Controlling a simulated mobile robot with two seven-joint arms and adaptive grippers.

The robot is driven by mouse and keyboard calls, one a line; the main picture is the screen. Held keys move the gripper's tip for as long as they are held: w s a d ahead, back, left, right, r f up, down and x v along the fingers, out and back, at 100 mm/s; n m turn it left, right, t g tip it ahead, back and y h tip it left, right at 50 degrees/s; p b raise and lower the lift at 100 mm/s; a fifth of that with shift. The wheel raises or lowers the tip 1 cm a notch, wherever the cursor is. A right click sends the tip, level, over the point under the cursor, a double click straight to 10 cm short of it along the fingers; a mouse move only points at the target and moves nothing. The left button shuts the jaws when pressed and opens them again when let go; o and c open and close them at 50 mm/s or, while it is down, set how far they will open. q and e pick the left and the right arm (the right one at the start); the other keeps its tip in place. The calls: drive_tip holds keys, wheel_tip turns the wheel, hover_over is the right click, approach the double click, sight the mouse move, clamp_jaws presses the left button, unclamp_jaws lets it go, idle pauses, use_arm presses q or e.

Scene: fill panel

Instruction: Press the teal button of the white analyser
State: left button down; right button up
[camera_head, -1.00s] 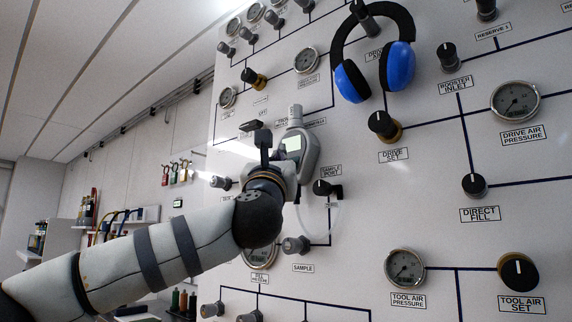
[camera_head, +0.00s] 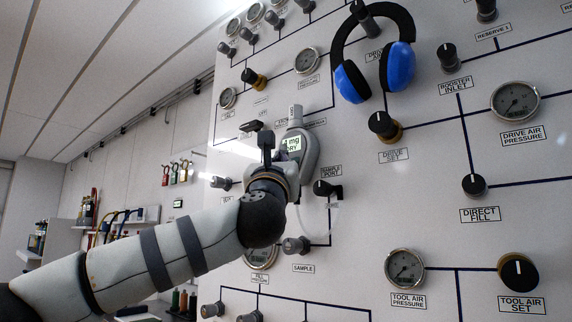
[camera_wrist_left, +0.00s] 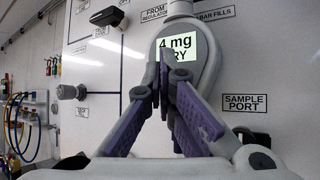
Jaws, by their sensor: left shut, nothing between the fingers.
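The white analyser (camera_head: 309,155) hangs on the panel, its lit screen (camera_head: 291,144) partly behind my left wrist. In the left wrist view, the analyser (camera_wrist_left: 207,45) shows a screen (camera_wrist_left: 182,48) reading "4 mg" and part of "RY". My left gripper (camera_wrist_left: 168,72) is shut and empty, its purple-padded fingers together in front of the analyser just below the screen. The teal button is not visible; the fingers cover that lower part of the face. I cannot tell whether the fingertips touch the analyser. My right gripper is in neither view.
Blue headphones (camera_head: 399,66) hang on the panel at upper right. Knobs and gauges, such as the sample knob (camera_head: 296,245), surround the arm.

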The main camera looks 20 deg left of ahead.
use_arm(q)
drive_tip(key=shift+s+a, duration=0.25)
drive_tip(key=shift+s, duration=0.45)
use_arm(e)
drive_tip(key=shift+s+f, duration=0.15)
use_arm(q)
drive_tip(key=s+a, duration=0.2)
drive_tip(key=s, duration=0.3)
drive_tip(key=shift+s+b, duration=0.35)
drive_tip(key=shift+b, duration=0.1)
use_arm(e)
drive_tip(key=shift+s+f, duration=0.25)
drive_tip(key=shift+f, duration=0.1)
